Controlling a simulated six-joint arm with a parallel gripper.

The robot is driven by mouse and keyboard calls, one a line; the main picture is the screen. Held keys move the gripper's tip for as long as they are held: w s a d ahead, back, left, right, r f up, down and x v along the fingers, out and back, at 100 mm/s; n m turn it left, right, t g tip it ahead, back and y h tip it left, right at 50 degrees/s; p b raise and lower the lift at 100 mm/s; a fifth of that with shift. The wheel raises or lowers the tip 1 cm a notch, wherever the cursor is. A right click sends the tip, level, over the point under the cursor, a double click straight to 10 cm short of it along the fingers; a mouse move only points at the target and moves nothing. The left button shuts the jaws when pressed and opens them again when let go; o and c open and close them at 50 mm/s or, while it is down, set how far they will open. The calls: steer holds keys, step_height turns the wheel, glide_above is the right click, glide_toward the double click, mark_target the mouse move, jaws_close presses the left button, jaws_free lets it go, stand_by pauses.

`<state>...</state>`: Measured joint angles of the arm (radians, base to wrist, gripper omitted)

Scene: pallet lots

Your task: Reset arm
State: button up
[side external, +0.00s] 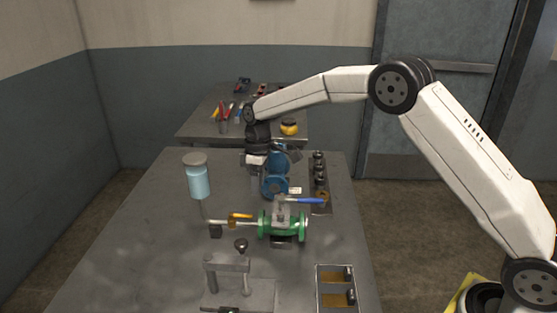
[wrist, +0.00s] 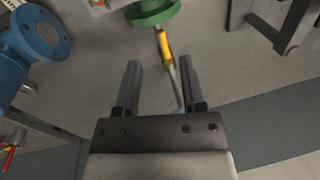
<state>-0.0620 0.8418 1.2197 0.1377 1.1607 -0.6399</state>
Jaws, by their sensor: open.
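My gripper (wrist: 160,62) is open in the wrist view, its two dark fingers apart with nothing held between them. A yellow-sleeved rod (wrist: 165,46) shows beyond and below the gap. In the side view my gripper (side external: 257,160) hangs from the white arm over the far part of the bench, close to a blue flanged valve (side external: 275,184). Its fingertips are hard to make out there. The blue valve also shows at the left of the wrist view (wrist: 40,36), apart from the fingers.
A green flanged valve (side external: 283,226) with a blue lever lies mid-bench. A light-blue jar (side external: 197,180) stands left, a grey stand (side external: 238,292) and partitioned tray (side external: 337,271) in front. Dark cylinders (side external: 319,170) line the right. A second table (side external: 192,125) holds tools. The bench's left side is clear.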

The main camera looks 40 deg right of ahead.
steer(key=s+d+m+t, duration=0.1)
steer(key=s+d+m, duration=0.1)
steer(key=s, duration=1.1)
steer(key=s+d+m+t+h, duration=0.1)
steer(key=s+m, duration=0.4)
steer(key=s, duration=0.9)
steer(key=d+t, duration=0.1)
steer(key=d, duration=0.1)
steer(key=shift+s+d+f+t, duration=0.25)
steer(key=shift+d+t, duration=0.05)
steer(key=shift+d, duration=0.05)
steer(key=shift+o, duration=0.4)
steer(key=shift+w, duration=0.15)
